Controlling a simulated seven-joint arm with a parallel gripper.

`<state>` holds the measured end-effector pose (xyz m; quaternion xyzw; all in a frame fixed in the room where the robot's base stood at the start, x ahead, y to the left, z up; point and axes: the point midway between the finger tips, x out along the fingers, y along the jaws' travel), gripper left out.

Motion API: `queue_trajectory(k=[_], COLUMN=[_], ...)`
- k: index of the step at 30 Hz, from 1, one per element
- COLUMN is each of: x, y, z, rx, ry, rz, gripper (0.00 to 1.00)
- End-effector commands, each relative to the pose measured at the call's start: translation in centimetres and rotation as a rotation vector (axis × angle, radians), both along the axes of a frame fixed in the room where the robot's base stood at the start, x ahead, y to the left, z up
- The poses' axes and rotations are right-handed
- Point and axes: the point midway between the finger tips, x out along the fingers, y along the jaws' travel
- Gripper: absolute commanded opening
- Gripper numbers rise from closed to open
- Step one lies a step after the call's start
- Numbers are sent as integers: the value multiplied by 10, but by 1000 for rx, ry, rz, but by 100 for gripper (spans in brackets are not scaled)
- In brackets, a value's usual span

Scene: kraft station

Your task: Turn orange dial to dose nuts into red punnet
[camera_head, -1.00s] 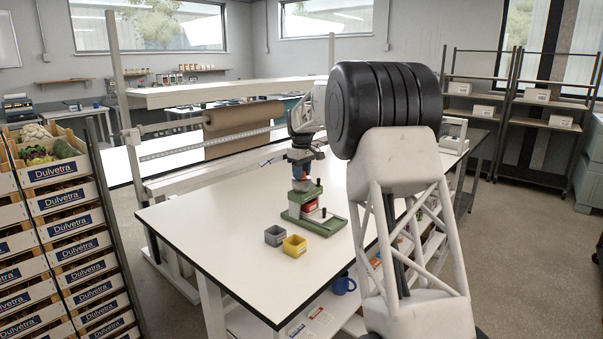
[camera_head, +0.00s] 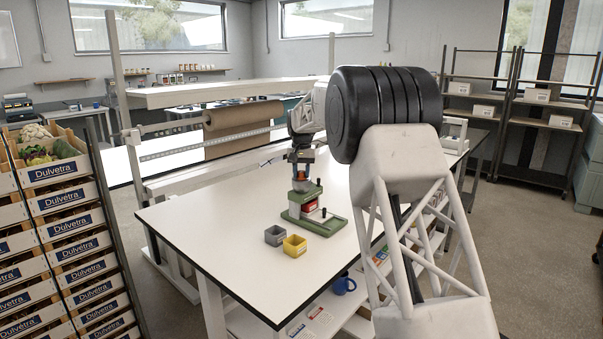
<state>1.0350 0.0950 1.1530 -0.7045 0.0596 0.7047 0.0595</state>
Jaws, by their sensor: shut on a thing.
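A green dispenser stand (camera_head: 322,224) stands on the white worktable, with a small red punnet (camera_head: 309,206) at its base. My dark gripper (camera_head: 301,172) points down over the top of the dispenser and is shut on the dial. The fingers are small and dark here, so their exact contact is hard to see. I cannot make out any nuts in the punnet.
A grey bin (camera_head: 275,235) and a yellow bin (camera_head: 294,246) stand in front of the dispenser. The white worktable (camera_head: 220,225) is clear at left. Stacked produce crates (camera_head: 65,200) stand at far left. A blue mug (camera_head: 344,285) sits on the shelf below.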

Motion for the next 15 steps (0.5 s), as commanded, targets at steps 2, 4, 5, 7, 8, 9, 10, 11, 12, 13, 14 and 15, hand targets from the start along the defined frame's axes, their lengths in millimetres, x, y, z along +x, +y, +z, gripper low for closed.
queue_trajectory(k=[2,4,5,7,8,9,10,11,12,13,14,15], x=[0,0,0,0,0,0,0,0,0,0,0,0], y=[0,0,0,0,0,0,0,0,0,0,0,0], z=[1,1,1,1,1,1,0,0,1,1,1,1], rx=[0,0,0,1,1,0,0,0,1,1,1,1], ry=[-2,-1,-2,-2,-1,-1,-1,-1,-1,-1,-2,-2], rz=[-68,-129,-153,-206,-228,-254,-271,-289,-309,-323,-335,-350], gripper=[10,10,10,10,10,10,10,10,10,10,10,10])
